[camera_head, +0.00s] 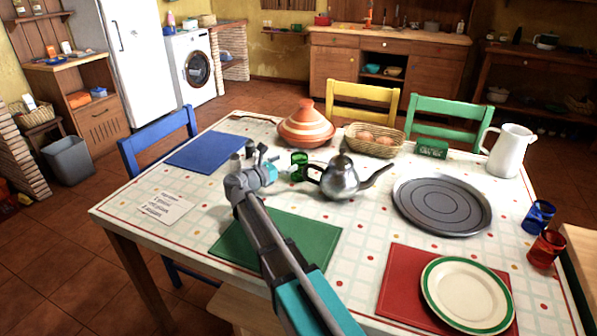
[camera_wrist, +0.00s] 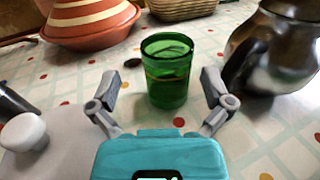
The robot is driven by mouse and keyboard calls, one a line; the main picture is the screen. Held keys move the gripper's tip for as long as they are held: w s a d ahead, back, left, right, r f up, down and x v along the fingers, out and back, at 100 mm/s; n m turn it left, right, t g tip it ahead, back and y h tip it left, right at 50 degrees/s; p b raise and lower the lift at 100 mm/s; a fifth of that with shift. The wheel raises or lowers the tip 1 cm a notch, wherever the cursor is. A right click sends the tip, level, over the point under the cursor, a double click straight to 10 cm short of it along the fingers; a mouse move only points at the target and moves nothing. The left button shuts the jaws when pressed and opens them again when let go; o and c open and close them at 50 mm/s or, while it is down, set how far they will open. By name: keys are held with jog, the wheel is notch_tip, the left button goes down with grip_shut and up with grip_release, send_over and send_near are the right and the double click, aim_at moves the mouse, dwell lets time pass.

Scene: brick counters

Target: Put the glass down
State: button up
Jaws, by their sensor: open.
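A green glass (camera_wrist: 168,75) stands upright on the tablecloth in the wrist view, straight ahead of my gripper. My gripper (camera_wrist: 160,92) is open, with one finger on each side of the glass and a visible gap to it on both sides. In the head view the green glass (camera_head: 299,164) shows just right of my gripper (camera_head: 283,168), partly hidden by it, between the tagine and the teapot.
A metal teapot (camera_head: 342,177) stands close on the right of the glass. An orange tagine (camera_head: 306,128) and an egg basket (camera_head: 374,140) are behind. A grey round tray (camera_head: 442,204), blue cup (camera_head: 538,216) and red cup (camera_head: 546,248) are further right. The green mat (camera_head: 312,240) is bare beside my arm.

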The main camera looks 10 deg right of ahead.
aim_at(304, 155)
jog(key=shift+x, duration=0.95)
jog(key=shift+d, duration=0.1)
jog(key=shift+s+f+b+x, duration=0.1)
jog(key=shift+f+b+x, duration=0.05)
jog(key=shift+x, duration=1.1)
jog(key=shift+s+f+b+x, duration=0.15)
jog(key=shift+f+x, duration=0.05)
jog(key=shift+x, duration=1.05)
jog(key=shift+d, duration=0.15)
jog(key=c, duration=1.1)
jog(key=shift+r, duration=0.2)
jog(key=shift+c, duration=0.2)
notch_tip(304, 155, up, 10)
jog(key=p, duration=1)
jog(key=shift+f, duration=0.1)
